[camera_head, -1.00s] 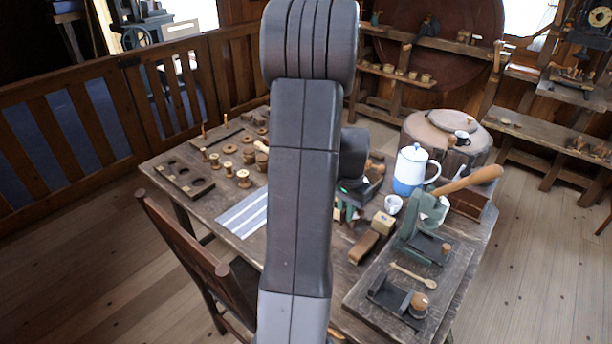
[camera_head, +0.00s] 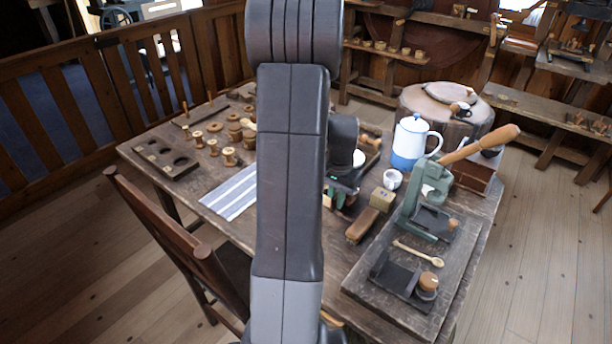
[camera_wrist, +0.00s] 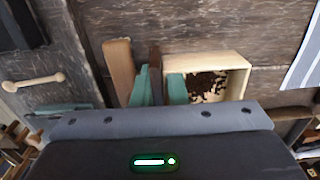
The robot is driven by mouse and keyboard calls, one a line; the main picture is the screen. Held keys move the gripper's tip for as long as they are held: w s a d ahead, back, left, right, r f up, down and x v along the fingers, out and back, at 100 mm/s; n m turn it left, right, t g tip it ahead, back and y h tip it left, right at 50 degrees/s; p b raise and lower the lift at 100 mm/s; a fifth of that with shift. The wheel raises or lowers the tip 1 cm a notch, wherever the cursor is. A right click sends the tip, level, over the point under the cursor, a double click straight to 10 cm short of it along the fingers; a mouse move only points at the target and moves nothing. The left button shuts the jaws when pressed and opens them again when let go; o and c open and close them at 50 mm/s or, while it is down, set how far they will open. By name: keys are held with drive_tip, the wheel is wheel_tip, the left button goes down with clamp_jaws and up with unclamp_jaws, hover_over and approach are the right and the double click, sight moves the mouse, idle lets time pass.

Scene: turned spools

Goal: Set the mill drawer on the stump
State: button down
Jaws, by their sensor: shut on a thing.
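The mill drawer (camera_wrist: 222,66) is a small pale wooden box with dark bits inside, seen from above in the wrist view. My gripper (camera_wrist: 160,88) has green fingers and is shut at the drawer's left end, where a dark brown strip shows between them. In the head view my gripper (camera_head: 342,192) is over the middle of the table, partly behind my arm. Only a pale bit of the drawer (camera_head: 327,200) shows there; I cannot tell its height above the table. The stump (camera_head: 416,103) stands beyond the table at the back right, with a round wooden slab and a dark cup on top.
A blue-and-white pot (camera_head: 409,143), a white cup (camera_head: 391,179) and a wooden block (camera_head: 362,225) are right of my gripper. A green lever press (camera_head: 412,211) stands on a dark board. Several spools and a striped cloth (camera_head: 233,192) lie left. A chair (camera_head: 160,222) stands in front.

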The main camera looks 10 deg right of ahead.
sight(333, 230)
drive_tip(key=shift+f, duration=4.95)
drive_tip(key=c, duration=1.5)
unclamp_jaws()
drive_tip(key=shift+o, duration=0.2)
drive_tip(key=shift+r, duration=0.1)
